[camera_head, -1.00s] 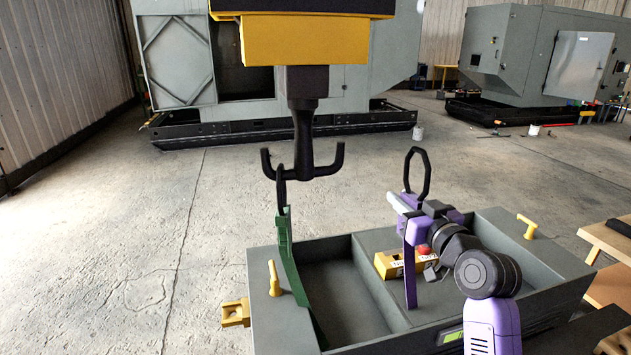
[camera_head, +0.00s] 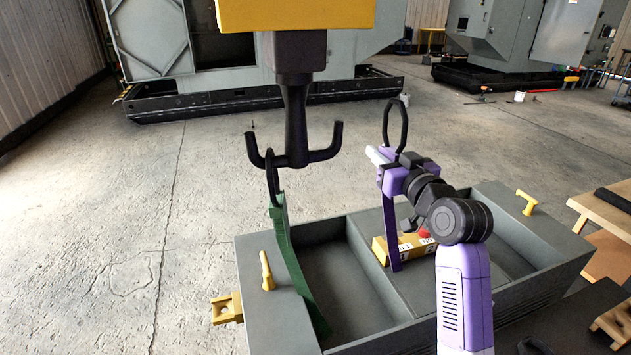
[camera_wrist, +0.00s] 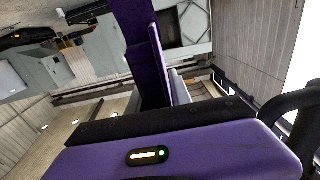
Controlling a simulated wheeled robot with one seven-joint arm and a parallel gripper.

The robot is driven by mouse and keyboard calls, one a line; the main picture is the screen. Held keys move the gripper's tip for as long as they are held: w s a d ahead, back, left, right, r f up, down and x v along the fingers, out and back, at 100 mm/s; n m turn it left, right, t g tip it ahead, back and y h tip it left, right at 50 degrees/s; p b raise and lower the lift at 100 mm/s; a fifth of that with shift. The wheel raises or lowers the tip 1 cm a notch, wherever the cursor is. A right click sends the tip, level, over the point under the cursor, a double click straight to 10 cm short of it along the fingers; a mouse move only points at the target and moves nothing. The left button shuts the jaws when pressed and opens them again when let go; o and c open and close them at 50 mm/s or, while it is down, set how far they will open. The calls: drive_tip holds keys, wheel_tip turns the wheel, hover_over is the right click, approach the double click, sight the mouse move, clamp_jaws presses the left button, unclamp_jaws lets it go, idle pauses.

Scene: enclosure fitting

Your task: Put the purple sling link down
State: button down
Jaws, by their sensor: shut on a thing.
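The purple sling link (camera_head: 390,232) is a narrow purple strap with a black oval ring (camera_head: 404,125) at its top. My gripper (camera_head: 383,166) is shut on its upper part, just under the ring. The strap hangs roughly upright in front of the yellow box; whether its lower end touches anything is unclear. In the wrist view my gripper's purple body fills the bottom, a purple strip (camera_wrist: 146,50) rises at the centre, and part of a black ring shows at the right edge.
A dark crane hook (camera_head: 297,150) hangs left of my gripper, with a green sling link (camera_head: 288,255) on its left prong. Below is a grey open enclosure (camera_head: 280,318) with a yellow button box (camera_head: 379,250) and yellow handles. A wooden bench (camera_head: 603,225) stands right.

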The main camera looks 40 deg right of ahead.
drive_tip(key=w+a, duration=0.3)
drive_tip(key=a, duration=0.4)
drive_tip(key=w+a, duration=0.3)
drive_tip(key=a, duration=0.3)
wheel_tip(320, 180, down, 6)
drive_tip(key=a+b, duration=0.1)
drive_tip(key=b, duration=0.5)
drive_tip(key=shift+f, duration=0.25)
drive_tip(key=shift+s, duration=0.1)
drive_tip(key=shift+f, duration=0.25)
drive_tip(key=c, duration=1.2)
unclamp_jaws()
drive_tip(key=shift+o, duration=0.2)
drive_tip(key=shift+b, duration=0.4)
